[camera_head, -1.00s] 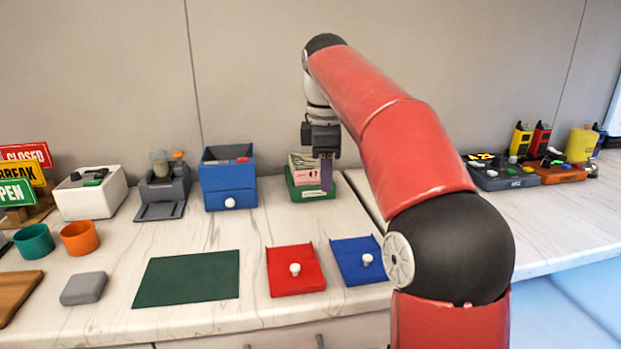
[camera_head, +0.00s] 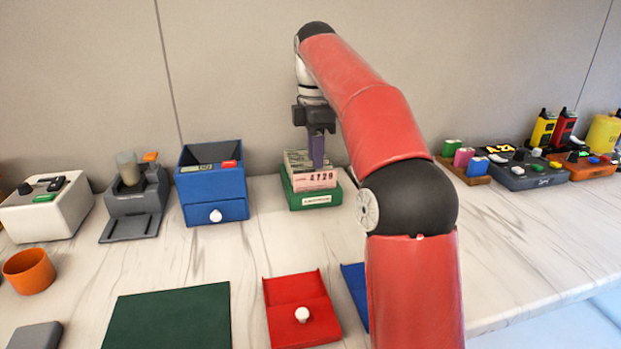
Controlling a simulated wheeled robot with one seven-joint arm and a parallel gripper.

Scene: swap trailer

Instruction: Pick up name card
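A green tray (camera_head: 312,202) stands towards the back of the counter and holds several upright cards. The front card is a pink name card (camera_head: 315,180) with dark printed characters; paler cards (camera_head: 298,160) show behind it. My gripper (camera_head: 317,160) points down over the tray, with its purple-grey finger in front of or among the cards. Only one finger shows from this side, so I cannot tell the gap between the fingers or whether they touch a card.
A blue drawer box (camera_head: 215,187) stands left of the tray. A red lidded piece (camera_head: 300,312) and a dark green mat (camera_head: 170,318) lie in front. A brown holder with coloured blocks (camera_head: 465,170) is to the right. Counter between tray and red piece is clear.

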